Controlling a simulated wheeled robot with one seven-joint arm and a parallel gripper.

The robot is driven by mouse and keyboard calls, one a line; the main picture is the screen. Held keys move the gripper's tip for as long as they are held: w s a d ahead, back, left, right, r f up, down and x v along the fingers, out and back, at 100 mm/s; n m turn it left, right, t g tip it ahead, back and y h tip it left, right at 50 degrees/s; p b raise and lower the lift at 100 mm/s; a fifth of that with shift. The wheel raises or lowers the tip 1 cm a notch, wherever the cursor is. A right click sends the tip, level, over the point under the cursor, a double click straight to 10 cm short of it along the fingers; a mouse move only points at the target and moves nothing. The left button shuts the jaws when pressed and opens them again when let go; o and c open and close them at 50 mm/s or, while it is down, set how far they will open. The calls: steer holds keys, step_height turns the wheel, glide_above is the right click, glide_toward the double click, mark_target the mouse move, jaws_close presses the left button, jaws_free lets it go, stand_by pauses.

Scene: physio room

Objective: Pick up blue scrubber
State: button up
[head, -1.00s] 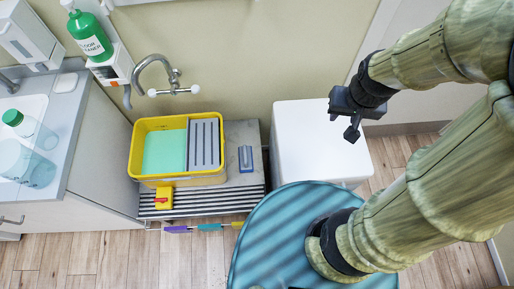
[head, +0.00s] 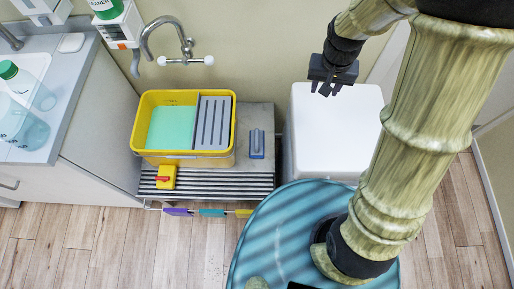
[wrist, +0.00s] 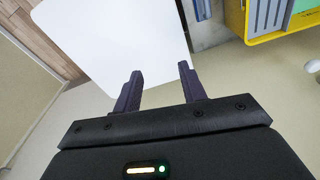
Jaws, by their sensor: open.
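The blue scrubber (head: 257,144), a small blue block with a grey top, lies on the grey bench top to the right of the yellow tub. In the wrist view a blue-grey piece at the top edge (wrist: 202,9) looks like part of it. My gripper (head: 326,89) is open and empty, above the white box and to the right of the scrubber. Its two dark fingers (wrist: 160,88) show apart in the wrist view, with the white box beneath them.
The yellow tub (head: 141,155) holds water and a grey ribbed panel. A yellow block (head: 166,178) with a red part sits in front of it on the slatted bench edge. The white box (head: 335,150) stands right of the bench. A wall tap (head: 186,60) overhangs the tub.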

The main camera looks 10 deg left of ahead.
steer(key=w+a+f+n+h+b, duration=0.1)
steer(key=w+a+f+b, duration=0.1)
steer(key=a+f+b, duration=0.5)
steer(key=w+a+f+b, duration=0.2)
steer(key=a+f, duration=0.4)
steer(key=f, duration=0.5)
steer(key=n+h+b, duration=0.1)
steer(key=b, duration=0.4)
glide_above(256, 137)
steer(key=a, duration=0.3)
steer(key=s+a+x, duration=0.1)
steer(key=a+x, duration=0.1)
steer(key=x, duration=0.9)
steer(key=shift+d+f+g, duration=0.25)
steer(key=shift+f+g, duration=0.05)
steer(key=shift+f, duration=0.25)
steer(key=shift+f, duration=0.15)
steer(key=f, duration=0.4)
steer(key=d+f+b, duration=0.1)
steer(key=f, duration=0.3)
steer(key=d+f+b, duration=0.1)
steer(key=f, duration=0.2)
steer(key=shift+w+d+f, duration=0.15)
steer(key=shift+w+f, duration=0.05)
steer(key=shift+f, duration=0.2)
